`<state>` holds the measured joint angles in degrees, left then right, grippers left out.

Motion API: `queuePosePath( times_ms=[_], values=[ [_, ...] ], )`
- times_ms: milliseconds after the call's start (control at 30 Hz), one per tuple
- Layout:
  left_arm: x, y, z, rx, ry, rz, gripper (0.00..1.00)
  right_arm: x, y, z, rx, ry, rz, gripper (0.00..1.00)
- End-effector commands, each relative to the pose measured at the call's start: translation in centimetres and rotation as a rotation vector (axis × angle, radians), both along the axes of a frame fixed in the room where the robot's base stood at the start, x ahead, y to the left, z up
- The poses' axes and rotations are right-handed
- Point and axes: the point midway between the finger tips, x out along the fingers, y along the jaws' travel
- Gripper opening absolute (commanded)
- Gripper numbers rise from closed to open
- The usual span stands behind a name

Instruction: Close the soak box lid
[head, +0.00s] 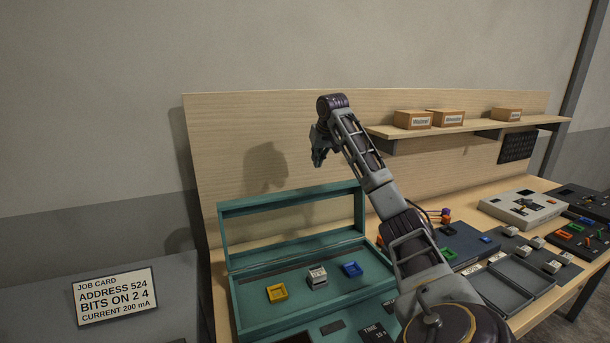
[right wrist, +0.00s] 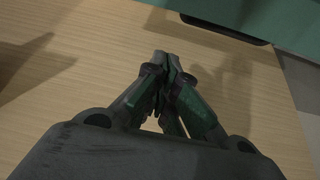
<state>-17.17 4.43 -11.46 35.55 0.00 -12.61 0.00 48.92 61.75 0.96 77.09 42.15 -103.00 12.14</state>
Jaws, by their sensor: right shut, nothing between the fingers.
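The soak box (head: 300,318) is a teal box on the bench. Its lid (head: 290,201) stands raised at the back, a teal frame with an open-looking or clear middle. A yellow block (head: 277,292), a grey-white block (head: 317,277) and a blue block (head: 351,269) sit inside. My right gripper (head: 319,160) is above the lid's top edge, apart from it, in front of the wooden back panel. In the right wrist view the right gripper (right wrist: 172,85) is shut and empty. A teal edge (right wrist: 265,20) shows at that view's upper right. My left gripper is not in view.
A shelf (head: 470,127) with small labelled boxes (head: 445,117) is on the back panel (head: 240,130). Dark trays (head: 510,285), a pale console (head: 522,207) and small parts crowd the bench at right. A job card (head: 116,296) stands at left.

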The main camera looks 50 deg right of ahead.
Motion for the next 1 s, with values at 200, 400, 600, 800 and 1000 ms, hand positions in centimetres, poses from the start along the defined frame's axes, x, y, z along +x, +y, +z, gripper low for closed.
queuePosePath(
  times_ms=[200,400,600,800,1000],
  values=[
    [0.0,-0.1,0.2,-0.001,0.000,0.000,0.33,0.0,2.2,0.5,0.010,0.026,0.057,0.00],
    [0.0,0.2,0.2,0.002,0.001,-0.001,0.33,0.0,2.1,0.4,0.011,0.026,0.056,0.00],
    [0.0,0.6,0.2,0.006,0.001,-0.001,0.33,0.1,2.0,0.2,0.012,0.027,0.055,0.00],
    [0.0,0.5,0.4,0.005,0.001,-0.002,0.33,0.6,1.8,-0.9,0.011,0.028,0.055,0.00],
    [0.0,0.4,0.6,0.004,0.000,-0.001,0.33,1.5,1.2,-2.9,0.012,0.029,0.055,0.00]
  ],
)
